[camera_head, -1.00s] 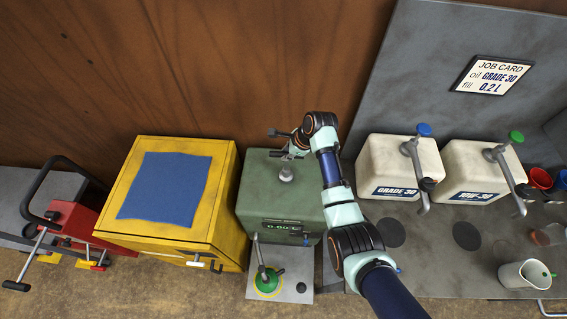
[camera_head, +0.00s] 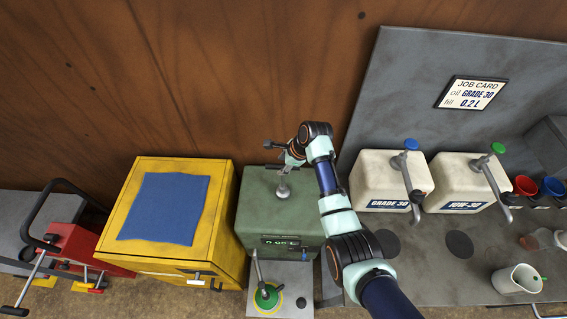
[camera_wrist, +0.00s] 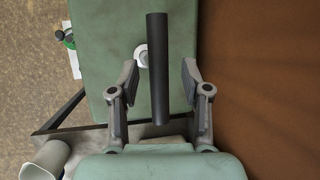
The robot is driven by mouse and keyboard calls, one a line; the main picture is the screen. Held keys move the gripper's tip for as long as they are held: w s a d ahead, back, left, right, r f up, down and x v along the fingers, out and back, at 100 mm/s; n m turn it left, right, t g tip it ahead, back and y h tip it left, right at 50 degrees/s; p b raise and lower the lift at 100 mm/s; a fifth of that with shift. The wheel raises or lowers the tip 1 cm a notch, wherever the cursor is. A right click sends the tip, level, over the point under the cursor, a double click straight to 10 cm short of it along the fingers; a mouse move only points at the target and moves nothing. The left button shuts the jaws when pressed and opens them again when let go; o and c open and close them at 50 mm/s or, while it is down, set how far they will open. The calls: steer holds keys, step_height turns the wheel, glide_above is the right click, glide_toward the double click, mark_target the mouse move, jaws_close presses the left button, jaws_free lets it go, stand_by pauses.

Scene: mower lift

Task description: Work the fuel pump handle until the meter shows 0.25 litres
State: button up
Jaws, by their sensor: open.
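The fuel pump is a green box (camera_head: 255,205) at the middle of the head view. Its meter (camera_head: 280,241) is on the front face and appears to read 0.00 L. The dark bar handle (camera_wrist: 158,50) stands over the round grey fitting on the box top, called the pump stem (camera_head: 282,190). My gripper (camera_head: 288,160) is at the handle above the back of the box. In the wrist view, my gripper (camera_wrist: 159,75) is open, with one finger on each side of the handle and visible gaps to both.
A yellow cabinet (camera_head: 225,225) with a blue cloth (camera_head: 165,208) stands left of the pump. White oil containers (camera_head: 378,168) and a jug (camera_head: 517,279) are right. A brown wall (camera_head: 230,80) rises behind.

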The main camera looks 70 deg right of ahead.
steer(key=v, duration=1.2)
